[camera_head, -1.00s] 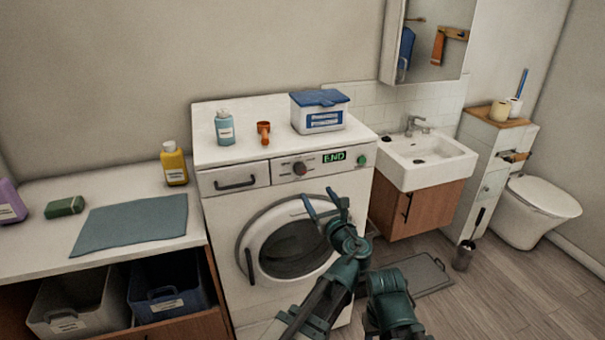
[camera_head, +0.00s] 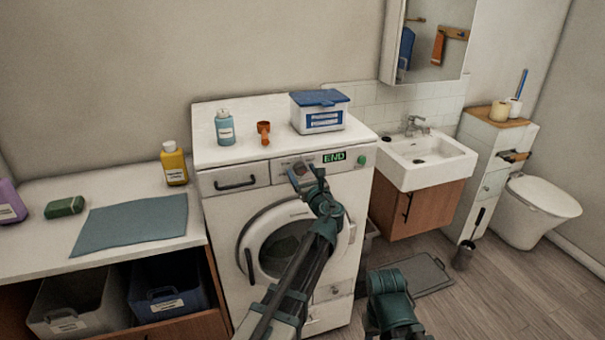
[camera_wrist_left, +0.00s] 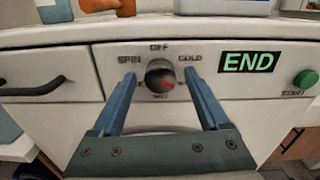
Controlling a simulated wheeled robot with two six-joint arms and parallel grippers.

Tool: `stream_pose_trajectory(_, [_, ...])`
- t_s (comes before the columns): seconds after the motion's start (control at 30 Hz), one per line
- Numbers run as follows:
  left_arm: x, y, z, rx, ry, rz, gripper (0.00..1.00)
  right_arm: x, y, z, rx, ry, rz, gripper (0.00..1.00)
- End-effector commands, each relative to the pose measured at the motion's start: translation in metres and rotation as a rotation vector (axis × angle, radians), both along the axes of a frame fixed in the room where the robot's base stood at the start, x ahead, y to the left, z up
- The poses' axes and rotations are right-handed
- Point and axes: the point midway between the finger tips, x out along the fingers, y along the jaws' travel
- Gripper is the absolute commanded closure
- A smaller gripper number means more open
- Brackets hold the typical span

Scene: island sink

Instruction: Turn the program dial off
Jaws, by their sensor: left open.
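The program dial (camera_wrist_left: 160,76) is a round dark grey knob on the washing machine's front panel, with OFF above it, SPIN upper left and COLD upper right. Its red mark points to the lower right, away from OFF. In the head view the dial (camera_head: 300,169) is partly hidden by my left gripper (camera_head: 304,178). In the left wrist view the left gripper (camera_wrist_left: 160,82) is open, with one blue finger on each side of the dial; I cannot tell whether they touch it. My right gripper is not in view; only part of my right arm shows.
The green END display (camera_wrist_left: 248,62) and green start button (camera_wrist_left: 305,79) are right of the dial. The drawer handle (camera_head: 236,184) is left of it. A blue-lidded box (camera_head: 318,118), an orange scoop (camera_head: 263,131) and a bottle (camera_head: 224,130) stand on top of the washing machine (camera_head: 215,225).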

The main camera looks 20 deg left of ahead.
Motion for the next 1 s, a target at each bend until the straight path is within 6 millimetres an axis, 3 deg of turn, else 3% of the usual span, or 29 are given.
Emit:
stream_pose_trajectory(0.2, [-0.0001, -0.0001, 0.0, 0.0, 0.0, 0.0, 0.24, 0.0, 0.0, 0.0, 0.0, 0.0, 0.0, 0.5])
stream_pose_trajectory(0.63, [-0.0002, -0.0003, 0.0, 0.0, 0.0, 0.0, 1.0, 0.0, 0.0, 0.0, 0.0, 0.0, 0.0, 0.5])
stream_pose_trajectory(1.0, [-0.0005, -0.0002, -0.0001, -0.051, -0.035, 0.0, 1.0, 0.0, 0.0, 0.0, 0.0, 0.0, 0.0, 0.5])
